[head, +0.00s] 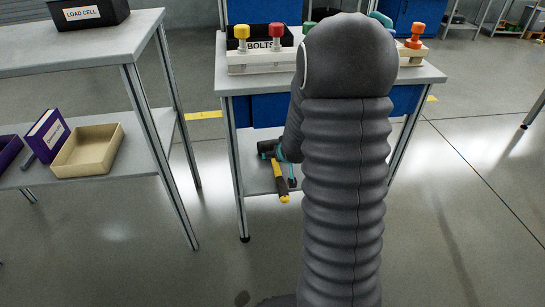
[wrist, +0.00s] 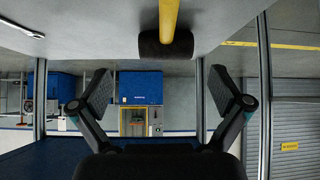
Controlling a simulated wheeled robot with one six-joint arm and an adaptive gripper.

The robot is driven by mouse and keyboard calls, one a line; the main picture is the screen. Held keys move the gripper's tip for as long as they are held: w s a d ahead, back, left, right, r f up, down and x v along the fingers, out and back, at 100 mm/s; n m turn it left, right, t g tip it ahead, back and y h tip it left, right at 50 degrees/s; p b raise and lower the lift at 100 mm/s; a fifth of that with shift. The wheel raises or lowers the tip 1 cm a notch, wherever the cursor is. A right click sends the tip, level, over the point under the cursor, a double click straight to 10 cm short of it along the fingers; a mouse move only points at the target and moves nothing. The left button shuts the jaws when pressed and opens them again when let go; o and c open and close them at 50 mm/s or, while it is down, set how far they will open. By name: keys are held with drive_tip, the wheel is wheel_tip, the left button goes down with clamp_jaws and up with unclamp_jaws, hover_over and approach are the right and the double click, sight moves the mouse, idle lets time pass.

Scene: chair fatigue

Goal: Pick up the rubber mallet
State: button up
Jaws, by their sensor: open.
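The rubber mallet has a yellow handle (head: 280,180) and a black head; it lies on the lower shelf (head: 253,176) of the middle bench, partly hidden by my arm. In the wrist view, its black head (wrist: 165,46) is at the top centre, with the yellow handle (wrist: 169,15) running up out of the frame. My gripper (wrist: 158,84) is open and empty, its fingers spread left and right. The mallet head appears beyond and above the gap between the fingertips, apart from both. In the head view, my arm hides most of the gripper.
The bench top (head: 290,82) above the shelf holds a rack of coloured knobs and a BOLTS bin. Bench legs (head: 236,170) stand at the sides. A left table carries a LOAD CELL box (head: 88,12) and, below, a tan tray (head: 88,152). Open floor lies in front.

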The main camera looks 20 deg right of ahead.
sight(277, 167)
drive_tip(key=b+x, duration=0.1)
drive_tip(key=x, duration=0.6)
drive_tip(key=shift+f, duration=0.1)
drive_tip(key=shift+b+x, duration=0.4)
drive_tip(key=shift+x, duration=2.2)
drive_tip(key=shift+d, duration=0.1)
clamp_jaws()
